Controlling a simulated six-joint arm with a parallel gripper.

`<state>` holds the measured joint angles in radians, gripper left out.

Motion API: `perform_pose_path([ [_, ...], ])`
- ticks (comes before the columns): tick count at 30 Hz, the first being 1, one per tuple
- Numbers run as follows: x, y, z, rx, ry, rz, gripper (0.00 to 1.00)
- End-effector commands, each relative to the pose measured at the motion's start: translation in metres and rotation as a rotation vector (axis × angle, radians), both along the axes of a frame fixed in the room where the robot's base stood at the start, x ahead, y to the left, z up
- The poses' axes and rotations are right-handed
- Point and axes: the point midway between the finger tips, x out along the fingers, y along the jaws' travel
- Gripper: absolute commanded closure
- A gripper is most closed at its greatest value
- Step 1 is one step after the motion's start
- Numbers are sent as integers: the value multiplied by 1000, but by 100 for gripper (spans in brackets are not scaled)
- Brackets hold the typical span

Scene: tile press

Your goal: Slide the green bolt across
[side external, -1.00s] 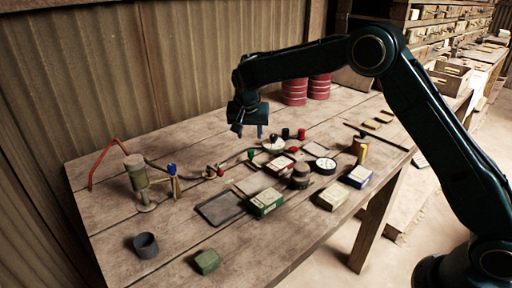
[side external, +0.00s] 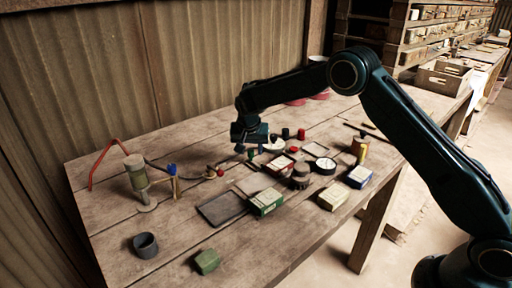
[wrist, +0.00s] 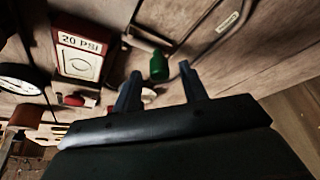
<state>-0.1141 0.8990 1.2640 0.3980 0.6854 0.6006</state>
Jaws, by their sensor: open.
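The green bolt's knob (side external: 251,154) stands up from the press fittings in the middle of the table. In the wrist view the green knob (wrist: 158,67) shows just beyond my fingertips, between them, at the end of a pale bar. My gripper (side external: 250,149) is open and points down over the green knob. In the wrist view both dark fingers of my gripper (wrist: 161,72) are apart with nothing held between them. Contact between the fingers and the knob cannot be told.
A red-framed plate marked "20 PSI" (wrist: 82,52) and a round dial (wrist: 18,85) lie left in the wrist view.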

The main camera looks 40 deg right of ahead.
Motion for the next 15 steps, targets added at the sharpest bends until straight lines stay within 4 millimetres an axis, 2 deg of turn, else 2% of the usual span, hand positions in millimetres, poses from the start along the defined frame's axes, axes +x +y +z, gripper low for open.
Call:
perform_pose_path([
  [1,0,0,0,0,0,0,59],
  [7,0,0,0,0,0,0,98],
  [15,-2,0,0,0,1,0,100],
])
